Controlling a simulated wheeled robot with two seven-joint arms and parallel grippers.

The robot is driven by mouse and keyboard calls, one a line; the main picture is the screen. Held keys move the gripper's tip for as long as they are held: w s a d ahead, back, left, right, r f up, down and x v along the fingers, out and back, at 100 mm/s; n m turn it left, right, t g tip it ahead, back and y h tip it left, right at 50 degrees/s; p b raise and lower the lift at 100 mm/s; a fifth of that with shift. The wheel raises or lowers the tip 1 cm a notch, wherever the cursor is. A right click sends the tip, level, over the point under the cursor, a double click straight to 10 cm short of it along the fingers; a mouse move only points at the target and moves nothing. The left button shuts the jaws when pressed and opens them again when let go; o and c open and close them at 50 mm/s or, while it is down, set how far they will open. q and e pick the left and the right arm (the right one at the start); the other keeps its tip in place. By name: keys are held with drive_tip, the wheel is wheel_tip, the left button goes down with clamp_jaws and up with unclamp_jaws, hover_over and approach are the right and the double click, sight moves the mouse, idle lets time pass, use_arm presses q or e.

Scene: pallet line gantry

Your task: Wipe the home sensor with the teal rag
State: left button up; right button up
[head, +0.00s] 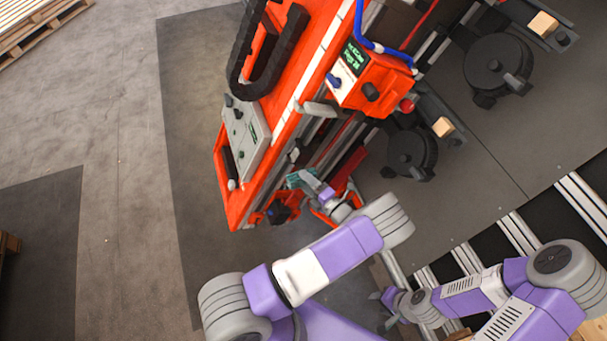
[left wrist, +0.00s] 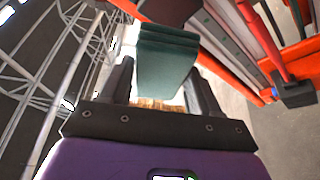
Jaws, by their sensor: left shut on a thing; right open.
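My left gripper (head: 312,184) is beside the lower end of the orange gantry and is shut on the teal rag (head: 294,181). In the left wrist view the folded teal rag (left wrist: 168,62) sticks out beyond the two dark fingers (left wrist: 160,88). A dark block (left wrist: 168,10) shows just past the rag's far end; I cannot tell whether they touch. I cannot pick out the home sensor for certain. My right gripper (head: 384,298) is open and low, right of my left arm, partly small and hard to see.
The orange gantry (head: 300,75) carries a grey control panel (head: 246,138), a box with a green display (head: 368,82) and a black cable chain (head: 245,60). Black round units (head: 497,66) stand at the right. Grey floor (head: 120,140) at the left is clear.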

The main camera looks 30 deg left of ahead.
use_arm(q)
drive_tip(key=shift+s+d, duration=0.2)
drive_tip(key=shift+d, duration=0.05)
drive_tip(key=shift+s+d+p, duration=0.35)
drive_tip(key=shift+s+d, duration=0.65)
drive_tip(key=shift+d, duration=0.1)
